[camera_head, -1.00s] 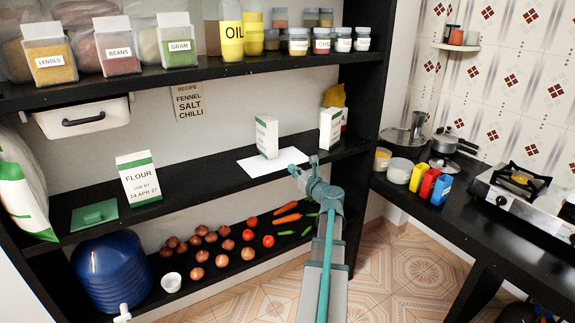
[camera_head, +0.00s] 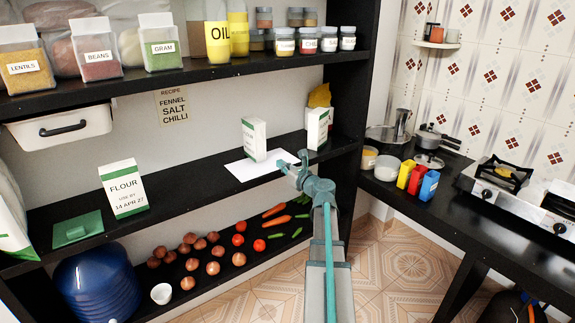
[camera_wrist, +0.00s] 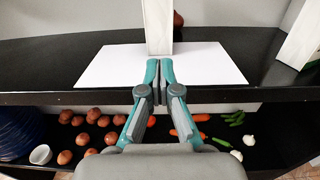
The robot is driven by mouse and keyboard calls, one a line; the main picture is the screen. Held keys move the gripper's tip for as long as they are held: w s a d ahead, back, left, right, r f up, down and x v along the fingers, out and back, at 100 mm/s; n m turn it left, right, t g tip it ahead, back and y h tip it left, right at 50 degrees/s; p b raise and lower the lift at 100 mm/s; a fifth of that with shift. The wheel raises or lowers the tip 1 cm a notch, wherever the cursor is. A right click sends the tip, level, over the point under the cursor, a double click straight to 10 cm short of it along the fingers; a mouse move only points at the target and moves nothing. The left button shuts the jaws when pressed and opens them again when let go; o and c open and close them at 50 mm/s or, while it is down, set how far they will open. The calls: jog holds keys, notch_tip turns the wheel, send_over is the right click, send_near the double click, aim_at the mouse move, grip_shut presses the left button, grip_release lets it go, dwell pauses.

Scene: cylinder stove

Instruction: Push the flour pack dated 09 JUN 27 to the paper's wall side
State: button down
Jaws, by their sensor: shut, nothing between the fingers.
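A white and green pack (camera_head: 253,140) stands upright on the white paper (camera_head: 238,171) on the middle shelf. It also shows in the wrist view (camera_wrist: 158,25), standing toward the paper's back edge. Its date cannot be read. Another pack (camera_head: 317,129) stands to the right, beside the shelf post, its date also unreadable. A flour pack (camera_head: 122,188) at the left reads 14 APR 27. My gripper (camera_head: 281,164) is shut and empty at the paper's front part. In the wrist view my gripper (camera_wrist: 160,68) points at the middle pack's base; whether they touch is unclear.
The upper shelf (camera_head: 200,73) is above the packs. A green lidded item (camera_head: 78,229) lies at the left of the middle shelf. Vegetables (camera_head: 213,268) lie on the shelf below. Bare shelf lies between the paper and the left flour pack.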

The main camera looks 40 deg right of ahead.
aim_at(262, 150)
jog(key=w+p, duration=0.1)
jog(key=w, duration=0.2)
jog(key=w+d, duration=0.1)
jog(key=w, duration=0.3)
jog(key=w+p, duration=0.1)
jog(key=w, duration=0.3)
jog(key=shift+d+p, duration=0.2)
jog(key=shift+p, duration=0.1)
jog(key=w, duration=0.3)
jog(key=shift+w+d, duration=0.1)
jog(key=shift+d, duration=0.1)
jog(key=shift+r, duration=0.15)
